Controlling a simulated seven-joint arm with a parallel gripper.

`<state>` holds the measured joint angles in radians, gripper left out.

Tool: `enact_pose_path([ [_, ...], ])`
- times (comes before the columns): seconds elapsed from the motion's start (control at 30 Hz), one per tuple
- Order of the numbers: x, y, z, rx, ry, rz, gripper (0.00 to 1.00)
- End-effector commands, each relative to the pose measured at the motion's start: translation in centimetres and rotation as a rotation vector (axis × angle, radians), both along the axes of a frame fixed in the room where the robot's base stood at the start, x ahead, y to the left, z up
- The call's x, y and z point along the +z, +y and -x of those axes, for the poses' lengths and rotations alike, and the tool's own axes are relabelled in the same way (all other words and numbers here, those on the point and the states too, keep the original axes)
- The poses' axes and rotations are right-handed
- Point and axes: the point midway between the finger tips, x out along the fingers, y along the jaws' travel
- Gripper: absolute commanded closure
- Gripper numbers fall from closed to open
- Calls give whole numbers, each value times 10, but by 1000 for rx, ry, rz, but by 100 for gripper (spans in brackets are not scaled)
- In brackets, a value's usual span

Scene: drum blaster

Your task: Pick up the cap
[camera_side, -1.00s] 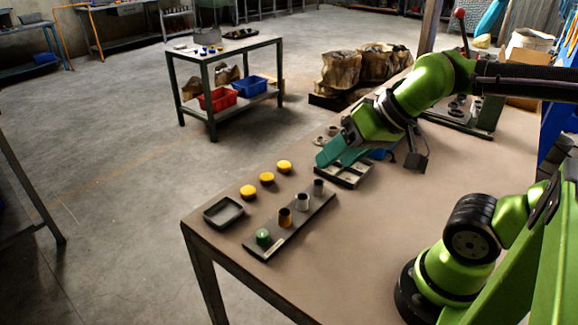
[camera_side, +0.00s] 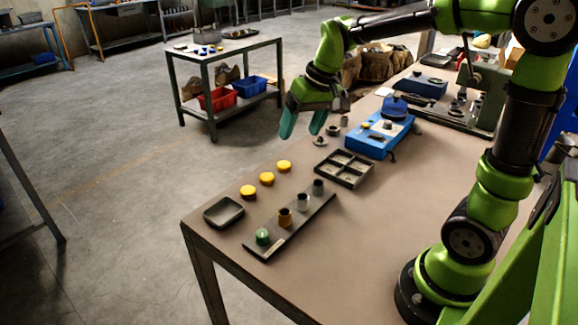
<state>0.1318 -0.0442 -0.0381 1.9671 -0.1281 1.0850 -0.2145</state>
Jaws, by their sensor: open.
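Three yellow round caps (camera_side: 267,178) lie in a slanting row on the brown table, left of the tray with compartments. Several small grey metal pieces (camera_side: 320,141) sit near the table's far left edge; I cannot tell whether one of them is a cap. My gripper (camera_side: 303,129) is open and empty, with its two teal fingers pointing down. It hangs above the far left edge of the table, beyond the yellow caps and just left of the grey pieces.
A dark rack (camera_side: 290,229) holds several small cylinders, one with a green top. An empty dark dish (camera_side: 224,212) is beside it. A four-compartment tray (camera_side: 344,168), a blue device (camera_side: 379,134) and a press (camera_side: 473,90) stand farther back. The table's near middle is clear.

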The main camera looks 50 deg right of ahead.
Motion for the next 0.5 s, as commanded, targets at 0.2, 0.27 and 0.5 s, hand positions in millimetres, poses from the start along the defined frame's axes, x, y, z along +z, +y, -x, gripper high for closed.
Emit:
enact_pose_path([
  [0.2, -33, -56, -76, 150, 140, 75, 27],
  [0.27, -44, -72, -94, 205, 176, 94, 27],
  [0.5, -79, -123, -147, 476, 278, 162, 27],
])
